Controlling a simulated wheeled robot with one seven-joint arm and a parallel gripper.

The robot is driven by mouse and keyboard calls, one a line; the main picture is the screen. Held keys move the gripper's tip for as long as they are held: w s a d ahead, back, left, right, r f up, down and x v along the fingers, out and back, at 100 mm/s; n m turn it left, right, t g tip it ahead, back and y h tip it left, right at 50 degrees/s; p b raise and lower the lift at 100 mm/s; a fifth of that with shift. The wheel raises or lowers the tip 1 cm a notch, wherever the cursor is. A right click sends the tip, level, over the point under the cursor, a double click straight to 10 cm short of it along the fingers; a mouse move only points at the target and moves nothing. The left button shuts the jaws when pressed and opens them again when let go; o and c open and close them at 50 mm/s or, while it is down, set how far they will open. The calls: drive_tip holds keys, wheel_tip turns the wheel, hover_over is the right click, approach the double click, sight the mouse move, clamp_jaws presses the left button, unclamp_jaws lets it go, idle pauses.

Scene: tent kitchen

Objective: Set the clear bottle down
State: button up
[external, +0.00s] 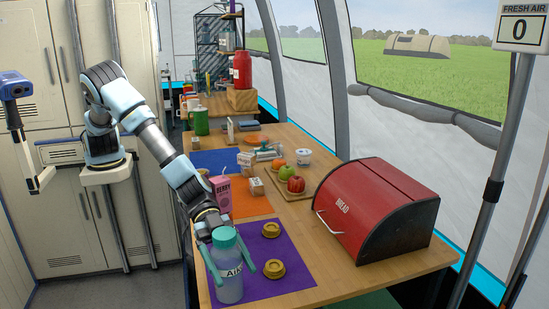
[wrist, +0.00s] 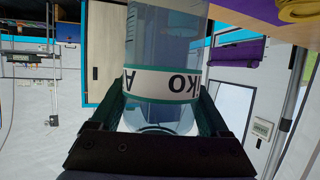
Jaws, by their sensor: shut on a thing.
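The clear bottle (external: 229,289) has a teal cap and a white label with dark letters. It looks upright at the near left of the purple mat (external: 296,281). My gripper (external: 231,266) reaches down from behind, with a teal finger on each side of the bottle, and is shut on it. In the wrist view the bottle (wrist: 165,38) stands between the two dark fingers, its label upside down. I cannot tell whether its base touches the mat or hangs just above or in front of it.
Two yellow round objects (external: 271,229) lie on the purple mat. A red bread box (external: 375,210) stands to the right. A pink carton (external: 222,191), an orange mat (external: 250,205) and a board with fruit (external: 310,187) lie behind. The mat's near right part is bare.

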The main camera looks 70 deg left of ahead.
drive_tip(key=shift+f, duration=0.15)
drive_tip(key=o, duration=1.2)
drive_tip(key=shift+o, duration=0.2)
drive_tip(key=v, duration=0.7)
drive_tip(key=shift+s+a+b, duration=0.15)
drive_tip(key=shift+a+b, duration=0.1)
drive_tip(key=shift+b, duration=0.15)
